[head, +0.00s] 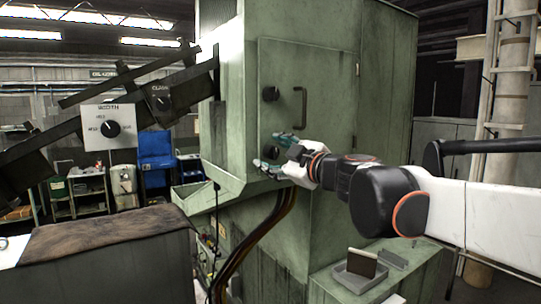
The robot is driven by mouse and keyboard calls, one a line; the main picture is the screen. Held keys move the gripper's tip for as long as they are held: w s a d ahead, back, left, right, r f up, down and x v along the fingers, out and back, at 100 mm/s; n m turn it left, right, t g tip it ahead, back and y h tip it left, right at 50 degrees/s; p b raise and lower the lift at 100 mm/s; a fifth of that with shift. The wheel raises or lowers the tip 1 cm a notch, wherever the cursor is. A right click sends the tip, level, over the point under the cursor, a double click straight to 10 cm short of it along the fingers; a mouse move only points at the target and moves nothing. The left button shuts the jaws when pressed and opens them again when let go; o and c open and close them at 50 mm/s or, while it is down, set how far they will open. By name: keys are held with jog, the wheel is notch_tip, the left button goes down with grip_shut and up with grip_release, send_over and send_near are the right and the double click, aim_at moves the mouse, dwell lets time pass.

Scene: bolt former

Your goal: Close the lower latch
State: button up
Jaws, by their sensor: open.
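The green machine cabinet has a door (335,80) with a black upper latch (270,94) near its left edge. A curved door handle (301,102) is beside that latch, to its right. My gripper (267,150) is open at the door's lower left, below the upper latch, with its fingers pointing left. The fingers are spread one above the other. The lower latch is largely hidden by my gripper; a small dark part by the upper finger may belong to it. I cannot tell its position or whether the fingers touch it. The door appears flush with the cabinet.
A small grey tray (352,284) with dark plates is on the ledge below my arm. Dark cables (262,230) hang below my gripper. A brown cloth (105,232) covers a block at lower left.

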jog(key=shift+s+d+r+m, duration=0.1)
jog(key=shift+s+m, duration=0.1)
jog(key=shift+m, duration=0.4)
jog(key=shift+s+d+r+m, duration=0.1)
jog(key=shift+s+m, duration=0.1)
jog(key=shift+m, duration=0.4)
jog(key=m, duration=0.3)
jog(key=shift+w+a+f+m, duration=0.1)
jog(key=shift+w+f+m, duration=0.05)
jog(key=shift+w+m, duration=0.15)
jog(key=shift+s+m, duration=0.1)
jog(key=shift+m, duration=1.6)
jog(key=shift+s, duration=0.1)
grip_shut()
jog(key=n, duration=1.1)
grip_release()
